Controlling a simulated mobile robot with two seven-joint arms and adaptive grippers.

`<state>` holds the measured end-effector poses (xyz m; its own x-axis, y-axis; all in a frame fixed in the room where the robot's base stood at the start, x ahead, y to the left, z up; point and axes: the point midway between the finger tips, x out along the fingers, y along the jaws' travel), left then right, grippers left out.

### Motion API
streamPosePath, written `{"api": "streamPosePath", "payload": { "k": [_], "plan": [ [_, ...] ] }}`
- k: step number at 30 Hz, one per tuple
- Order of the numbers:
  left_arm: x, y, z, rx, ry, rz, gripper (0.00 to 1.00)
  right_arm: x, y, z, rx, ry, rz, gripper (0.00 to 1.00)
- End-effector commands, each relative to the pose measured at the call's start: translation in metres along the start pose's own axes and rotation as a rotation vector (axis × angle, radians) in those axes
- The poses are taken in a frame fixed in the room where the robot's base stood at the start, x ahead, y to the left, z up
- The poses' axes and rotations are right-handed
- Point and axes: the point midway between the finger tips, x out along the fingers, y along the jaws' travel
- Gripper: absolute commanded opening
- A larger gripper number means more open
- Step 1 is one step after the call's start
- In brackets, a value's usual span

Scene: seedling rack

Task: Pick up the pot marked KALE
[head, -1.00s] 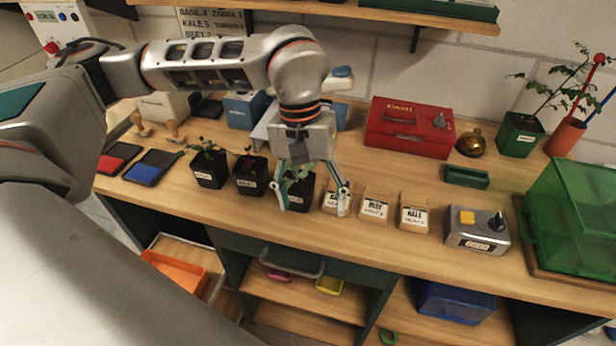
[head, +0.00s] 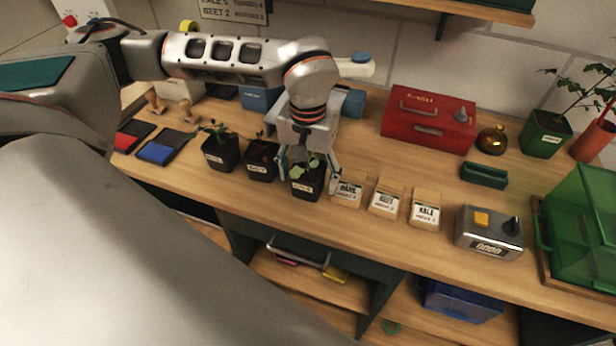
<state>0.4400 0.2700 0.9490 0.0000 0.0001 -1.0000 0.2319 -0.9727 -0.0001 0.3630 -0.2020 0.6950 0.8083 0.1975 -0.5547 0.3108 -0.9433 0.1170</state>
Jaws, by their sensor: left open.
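Three dark square pots with seedlings stand in a row on the wooden bench. The rightmost pot (head: 308,188) has pale green leaves and a white label that seems to read KALE, though the print is small. The middle pot (head: 262,172) is labelled BEET. The left pot (head: 221,157) has a label I cannot read. My left gripper (head: 309,184) is open above and around the rightmost pot, one finger at its left and one at its right. I cannot tell whether either finger touches it. My right gripper is out of view.
Several seed packets (head: 385,200) stand close right of the gripper, then a grey device (head: 488,231) and a green bin (head: 580,215). A red cash box (head: 428,118) stands behind. Ink pads (head: 165,147) lie at the left. Bare bench lies behind the packets.

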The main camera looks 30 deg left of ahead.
Motion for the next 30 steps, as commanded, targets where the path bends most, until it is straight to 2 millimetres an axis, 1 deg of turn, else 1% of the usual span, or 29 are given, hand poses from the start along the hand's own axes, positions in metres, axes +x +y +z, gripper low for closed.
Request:
{"api": "streamPosePath", "payload": {
  "k": [7,8,9,11,12,13,24,28,30],
  "plan": [
    [0.002,0.0,0.0,-0.001,0.0,0.0,0.68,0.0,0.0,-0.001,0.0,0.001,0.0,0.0],
    [0.002,0.0,0.0,-0.001,0.0,0.0,0.6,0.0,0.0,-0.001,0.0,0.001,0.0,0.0],
    [0.002,0.0,0.0,-0.001,0.0,0.0,0.49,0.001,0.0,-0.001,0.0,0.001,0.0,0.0],
    [0.002,0.0,0.0,-0.001,0.0,0.0,0.34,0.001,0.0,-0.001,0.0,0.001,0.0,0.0],
    [0.001,0.0,0.0,-0.001,0.0,0.0,0.23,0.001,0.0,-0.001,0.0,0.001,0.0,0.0],
    [0.001,0.0,0.0,-0.001,0.0,0.0,0.19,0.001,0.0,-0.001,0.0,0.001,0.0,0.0],
    [0.0,0.0,-0.001,-0.001,0.001,0.001,0.19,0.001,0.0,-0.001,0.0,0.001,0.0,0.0],
    [-0.007,0.001,-0.001,-0.001,0.003,0.001,0.19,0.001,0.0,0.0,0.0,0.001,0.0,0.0],
    [-0.014,0.001,-0.001,-0.002,0.003,0.001,0.19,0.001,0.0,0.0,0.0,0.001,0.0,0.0]
  ]
}}
